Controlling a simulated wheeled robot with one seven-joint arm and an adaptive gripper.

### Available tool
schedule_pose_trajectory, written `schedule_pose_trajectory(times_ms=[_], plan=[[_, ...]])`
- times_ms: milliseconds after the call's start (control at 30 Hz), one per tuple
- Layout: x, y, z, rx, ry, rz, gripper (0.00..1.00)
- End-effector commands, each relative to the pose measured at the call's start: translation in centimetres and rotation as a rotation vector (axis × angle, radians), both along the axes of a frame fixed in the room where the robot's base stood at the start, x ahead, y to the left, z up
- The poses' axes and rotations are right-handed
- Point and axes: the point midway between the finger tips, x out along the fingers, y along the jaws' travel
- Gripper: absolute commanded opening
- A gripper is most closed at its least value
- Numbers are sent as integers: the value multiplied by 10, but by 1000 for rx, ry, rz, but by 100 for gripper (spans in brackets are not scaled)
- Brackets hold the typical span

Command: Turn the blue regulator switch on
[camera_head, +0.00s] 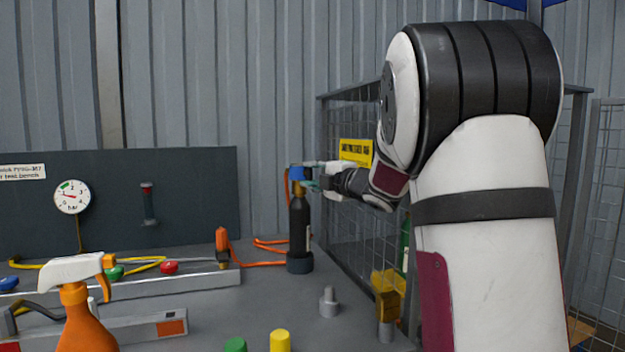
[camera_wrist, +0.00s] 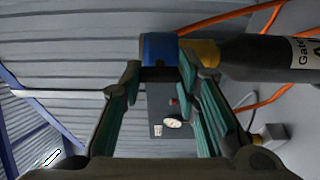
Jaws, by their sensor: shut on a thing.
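The blue regulator switch (camera_head: 297,172) sits on top of a black gas bottle (camera_head: 299,225) that stands upright on the bench. My gripper (camera_head: 315,176) reaches in from the right at the height of the switch. In the wrist view my gripper (camera_wrist: 160,72) has its fingertips on either side of the blue switch (camera_wrist: 160,46), and it is shut on it. The bottle (camera_wrist: 262,60) lies sideways in that view, with a brass-coloured neck (camera_wrist: 200,50) beside the switch. The exact contact of the fingers is small in the head view.
An orange hose (camera_head: 262,258) runs behind the bottle. A grey bolt-like post (camera_head: 329,303), a yellow cylinder (camera_head: 280,341) and an orange spray bottle (camera_head: 82,325) stand on the bench (camera_head: 250,309). A wire fence (camera_head: 360,220) borders the right side. A gauge (camera_head: 72,197) is on the back panel.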

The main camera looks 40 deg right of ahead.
Motion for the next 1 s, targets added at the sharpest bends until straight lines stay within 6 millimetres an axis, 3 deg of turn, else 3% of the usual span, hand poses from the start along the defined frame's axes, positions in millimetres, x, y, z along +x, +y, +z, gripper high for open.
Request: schedule_pose_trajectory(times_ms=[333, 367, 433, 767, 1000], plan=[[0, -1, -1, -3, 3, -2, 1], [0, -1, -1, -3, 3, -2, 34], [0, -1, -1, -3, 3, -2, 50], [-1, 0, 0, -2, 1, -1, 50], [-30, -1, 0, -3, 0, -3, 50]])
